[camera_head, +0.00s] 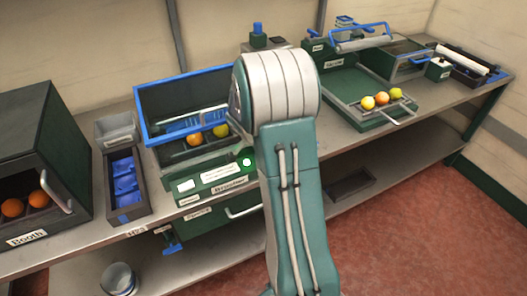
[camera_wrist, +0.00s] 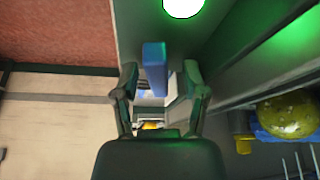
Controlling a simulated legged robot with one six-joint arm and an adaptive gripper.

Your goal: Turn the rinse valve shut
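In the wrist view my gripper (camera_wrist: 160,76) is open, its two fingers apart on either side of a blue bar (camera_wrist: 155,66). The bar looks like the rinse valve's handle, though no label on it can be read. There are gaps between the bar and both fingers, and it looks ungripped. A lit green-white lamp (camera_wrist: 183,5) is just above it on the green housing. In the head view the lamp (camera_head: 246,162) shows on the washer's front panel (camera_head: 217,172). My arm hides my gripper and the blue bar there.
The blue-rimmed washer tub (camera_head: 190,82) holds fruit. A dark booth (camera_head: 40,140) with oranges stands left, beside a narrow bin (camera_head: 141,203) of blue pieces. A green tray (camera_head: 350,95) with several fruits is right. In the wrist view a yellow-green fruit (camera_wrist: 289,115) lies close on the right.

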